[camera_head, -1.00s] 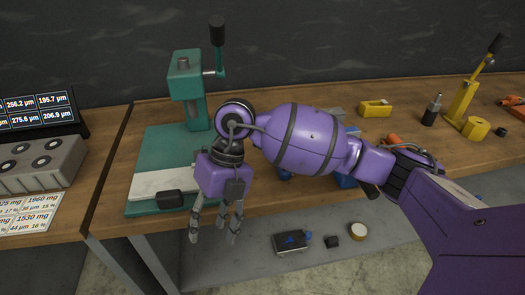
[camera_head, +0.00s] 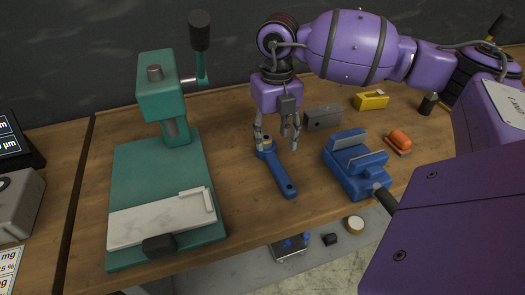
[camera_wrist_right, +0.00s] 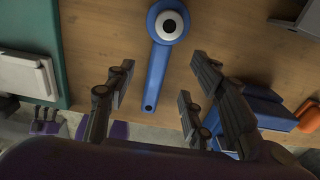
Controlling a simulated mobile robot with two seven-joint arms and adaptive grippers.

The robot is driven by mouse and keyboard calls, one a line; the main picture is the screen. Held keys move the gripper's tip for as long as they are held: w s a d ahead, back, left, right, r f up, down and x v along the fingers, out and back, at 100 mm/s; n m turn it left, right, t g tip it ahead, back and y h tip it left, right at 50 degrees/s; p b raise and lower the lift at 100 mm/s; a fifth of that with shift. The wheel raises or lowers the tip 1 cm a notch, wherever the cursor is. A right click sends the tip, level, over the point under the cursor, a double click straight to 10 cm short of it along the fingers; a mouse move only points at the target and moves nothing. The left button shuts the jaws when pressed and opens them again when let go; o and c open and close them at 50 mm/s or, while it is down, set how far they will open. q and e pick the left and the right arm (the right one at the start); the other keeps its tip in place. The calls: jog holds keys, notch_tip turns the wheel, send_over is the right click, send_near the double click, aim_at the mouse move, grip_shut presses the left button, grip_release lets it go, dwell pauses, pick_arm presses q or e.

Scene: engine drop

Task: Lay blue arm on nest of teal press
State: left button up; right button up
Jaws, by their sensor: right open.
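The blue arm (camera_head: 276,172) lies on the wooden bench, its ringed end toward the back and its narrow end toward the front edge. In the right wrist view the blue arm (camera_wrist_right: 160,55) shows its round end with a white ring and dark centre. My right gripper (camera_head: 277,143) is open and empty, fingers down over the ringed end in the head view. In the wrist view its fingers are spread on either side of the narrow part. The teal press (camera_head: 165,165) stands at left. Its pale nest (camera_head: 160,218) with a raised corner lip is empty. My left gripper is not in view.
A blue vise (camera_head: 355,165) stands right of the blue arm. The bench between press and blue arm is clear.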

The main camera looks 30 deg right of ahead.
aim_at(273, 159)
jog(key=shift+s+f, duration=0.25)
jog(key=shift+f, duration=0.35)
jog(key=shift+s+f, duration=0.25)
jog(key=shift+f, duration=0.55)
jog(key=f, duration=0.3)
jog(key=shift+w+a+f+p, duration=0.15)
jog(key=shift+w+f+p, duration=0.15)
jog(key=shift+f+p, duration=0.1)
jog(key=shift+f, duration=0.4)
grip_shut()
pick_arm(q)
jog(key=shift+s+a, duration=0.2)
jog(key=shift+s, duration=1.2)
pick_arm(e)
jog(key=shift+r, duration=0.1)
